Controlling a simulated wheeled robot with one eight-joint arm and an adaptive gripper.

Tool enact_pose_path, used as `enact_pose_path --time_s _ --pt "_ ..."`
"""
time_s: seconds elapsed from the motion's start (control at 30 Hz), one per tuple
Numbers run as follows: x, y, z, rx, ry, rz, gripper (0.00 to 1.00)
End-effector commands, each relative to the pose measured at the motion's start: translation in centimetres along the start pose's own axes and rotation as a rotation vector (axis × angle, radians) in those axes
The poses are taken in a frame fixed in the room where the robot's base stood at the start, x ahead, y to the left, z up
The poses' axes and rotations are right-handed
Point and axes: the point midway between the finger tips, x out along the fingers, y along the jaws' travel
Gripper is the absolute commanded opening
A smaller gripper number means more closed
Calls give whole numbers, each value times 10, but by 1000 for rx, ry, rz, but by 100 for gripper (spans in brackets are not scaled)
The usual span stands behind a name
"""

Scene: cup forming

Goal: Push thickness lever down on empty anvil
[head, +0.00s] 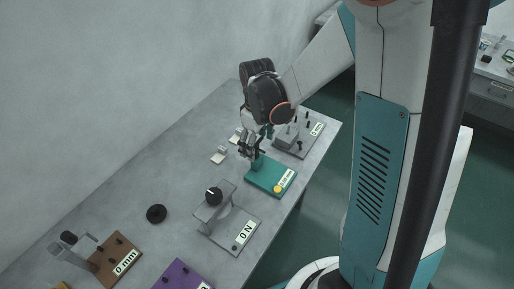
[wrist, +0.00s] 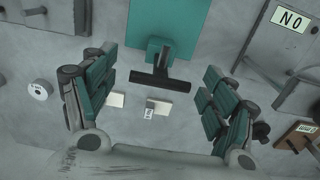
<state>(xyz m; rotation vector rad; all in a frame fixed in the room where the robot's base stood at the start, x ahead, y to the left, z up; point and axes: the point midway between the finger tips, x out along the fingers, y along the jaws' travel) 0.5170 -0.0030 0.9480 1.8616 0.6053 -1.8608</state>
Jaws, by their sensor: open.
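The brown station (head: 115,262) labelled "0 mm" stands at the lower left in the head view. A metal arm with a dark knob (head: 68,237) rises at its left side. I cannot make out whether its anvil is bare. A brown part with a label (wrist: 298,137) shows at the right edge of the wrist view. My gripper (head: 254,150) is far from this station, over the back end of the teal station (head: 265,177). In the wrist view my gripper (wrist: 158,98) is open, its fingers either side of the teal station's black T-shaped bar (wrist: 160,79), apart from it.
The grey "0 N" station (head: 230,230) with a black knob stands between the teal and brown stations. A purple station (head: 180,276) is at the front edge. A black disc (head: 157,214) lies on the table. Another grey station (head: 300,137) stands beyond the teal one.

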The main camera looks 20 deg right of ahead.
Motion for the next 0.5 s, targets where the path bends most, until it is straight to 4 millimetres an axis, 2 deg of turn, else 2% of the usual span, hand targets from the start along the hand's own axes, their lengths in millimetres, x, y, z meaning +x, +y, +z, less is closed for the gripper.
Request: enact_pose_path --time_s 0.13,0.47,0.5 --pt "12 0 0 0 0 0 78" --pt "13 0 0 0 0 0 78" --pt "13 0 0 0 0 0 69"
